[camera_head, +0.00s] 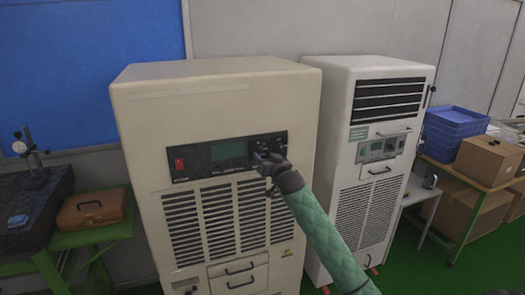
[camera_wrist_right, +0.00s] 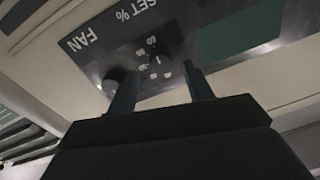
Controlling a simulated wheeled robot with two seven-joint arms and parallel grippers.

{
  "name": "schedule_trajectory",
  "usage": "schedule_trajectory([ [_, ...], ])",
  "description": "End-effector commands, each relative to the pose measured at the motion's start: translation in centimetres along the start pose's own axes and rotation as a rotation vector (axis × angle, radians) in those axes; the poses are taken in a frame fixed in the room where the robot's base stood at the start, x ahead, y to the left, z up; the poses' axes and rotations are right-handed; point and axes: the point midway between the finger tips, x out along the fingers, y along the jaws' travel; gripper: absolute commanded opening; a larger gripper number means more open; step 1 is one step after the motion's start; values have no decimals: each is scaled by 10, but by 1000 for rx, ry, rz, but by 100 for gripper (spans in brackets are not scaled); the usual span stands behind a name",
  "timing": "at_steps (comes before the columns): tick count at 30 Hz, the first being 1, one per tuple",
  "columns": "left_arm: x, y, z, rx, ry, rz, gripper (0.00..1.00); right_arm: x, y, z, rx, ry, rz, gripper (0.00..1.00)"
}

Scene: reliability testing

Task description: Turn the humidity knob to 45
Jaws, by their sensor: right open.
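The cream cabinet (camera_head: 215,95) has a black control panel (camera_head: 185,150) with a green display (camera_head: 228,150) and a red switch (camera_head: 179,164). My right gripper (camera_head: 268,163) is at the panel's right part and hides the controls there. In the right wrist view the gripper (camera_wrist_right: 160,92) is open, with one finger on each side of a numbered dial (camera_wrist_right: 156,60) near the upside-down "SET %" label. The dial's knob is dark and its setting is unreadable. A dark round knob (camera_wrist_right: 116,77) near the "FAN" label is close to the left finger. My left gripper is not in view.
A white cabinet (camera_head: 380,75) with its own panel stands close on the right. A cardboard box (camera_head: 487,160) and blue crates (camera_head: 452,128) are on a table at far right. A brown case (camera_head: 92,210) lies on a green table at left.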

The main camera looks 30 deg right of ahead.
Motion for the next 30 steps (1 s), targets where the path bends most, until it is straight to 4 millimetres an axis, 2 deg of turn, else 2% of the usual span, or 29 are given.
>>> schedule_trajectory([
  [1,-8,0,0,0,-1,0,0,7,-1,-4,1,-1,0,51],
  [7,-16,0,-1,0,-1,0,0,25,0,-1,1,-1,0,51],
  [18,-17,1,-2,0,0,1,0,30,0,1,0,0,-1,51],
  [20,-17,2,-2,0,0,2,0,30,0,1,0,0,-1,41],
  [25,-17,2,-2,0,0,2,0,30,0,1,0,0,0,8],
  [30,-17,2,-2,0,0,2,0,30,0,1,-4,-1,0,7],
])
